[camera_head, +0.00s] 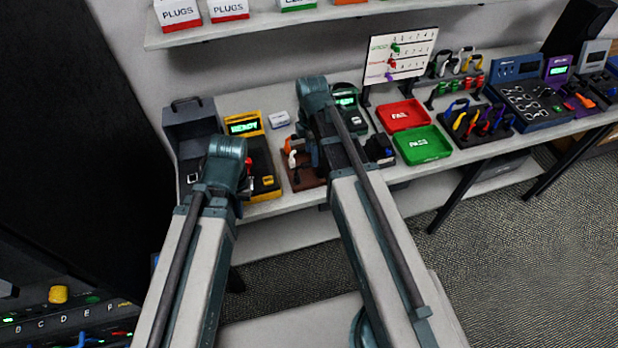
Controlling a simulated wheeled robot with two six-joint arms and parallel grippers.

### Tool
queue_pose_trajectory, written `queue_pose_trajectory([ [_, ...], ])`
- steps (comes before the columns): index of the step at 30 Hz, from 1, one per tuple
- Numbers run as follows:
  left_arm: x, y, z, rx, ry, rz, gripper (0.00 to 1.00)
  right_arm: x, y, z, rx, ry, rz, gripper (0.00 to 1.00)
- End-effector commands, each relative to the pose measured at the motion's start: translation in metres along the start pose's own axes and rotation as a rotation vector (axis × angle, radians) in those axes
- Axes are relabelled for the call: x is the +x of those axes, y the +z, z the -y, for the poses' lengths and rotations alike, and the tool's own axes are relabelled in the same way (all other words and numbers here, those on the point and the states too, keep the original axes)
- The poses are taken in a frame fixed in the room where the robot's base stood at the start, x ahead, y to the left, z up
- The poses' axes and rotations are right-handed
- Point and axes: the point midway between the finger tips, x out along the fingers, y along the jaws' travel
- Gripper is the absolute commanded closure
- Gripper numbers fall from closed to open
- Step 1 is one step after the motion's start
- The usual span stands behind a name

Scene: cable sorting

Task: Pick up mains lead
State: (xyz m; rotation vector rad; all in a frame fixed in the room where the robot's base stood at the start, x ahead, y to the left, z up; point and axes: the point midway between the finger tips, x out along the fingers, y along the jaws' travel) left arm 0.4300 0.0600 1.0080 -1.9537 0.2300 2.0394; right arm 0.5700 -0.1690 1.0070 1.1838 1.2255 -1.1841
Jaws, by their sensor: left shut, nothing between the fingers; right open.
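My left arm (226,160) reaches up over the front of the bench, by the yellow tester with a green lit display (244,124). My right arm (316,95) reaches over the bench, left of the red and green trays. The fingers of both grippers are hidden behind my arm links, so I cannot see what is between them. I cannot clearly single out the mains lead. Black, white and yellow looped leads (456,62) hang at the back of the bench. A small white and orange item (292,157) sits on a brown base between my arms.
The red FAIL tray (423,117) and green PASS tray (441,154) look empty. A rack of coloured cables (483,136) and a blue box (530,122) stand to the right. A grey open case (190,108) is at the left. A label board (425,45) stands behind; a shelf (262,24) overhangs.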

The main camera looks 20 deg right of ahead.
Motion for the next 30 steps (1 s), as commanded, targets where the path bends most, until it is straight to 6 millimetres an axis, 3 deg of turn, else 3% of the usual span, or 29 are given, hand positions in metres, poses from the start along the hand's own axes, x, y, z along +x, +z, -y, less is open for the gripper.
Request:
queue_pose_trajectory([
  [1, 0.015, -0.001, -0.001, 0.0, 0.0, 0.0, 1.0, 0.015, 0.0, 0.0, 0.0, 0.0, 0.0, 0.43],
  [4, 0.027, -0.002, -0.003, -0.001, 0.0, 0.0, 1.0, 0.028, 0.0, 0.0, 0.0, 0.0, 0.0, 0.43],
  [17, 0.039, -0.002, -0.004, -0.002, 0.0, 0.0, 1.0, 0.039, -0.001, -0.001, 0.0, 0.0, 0.0, 0.43],
  [30, 0.086, -0.005, -0.008, -0.002, 0.0, 0.0, 1.0, 0.086, -0.006, -0.004, 0.0, 0.0, 0.0, 0.43],
])
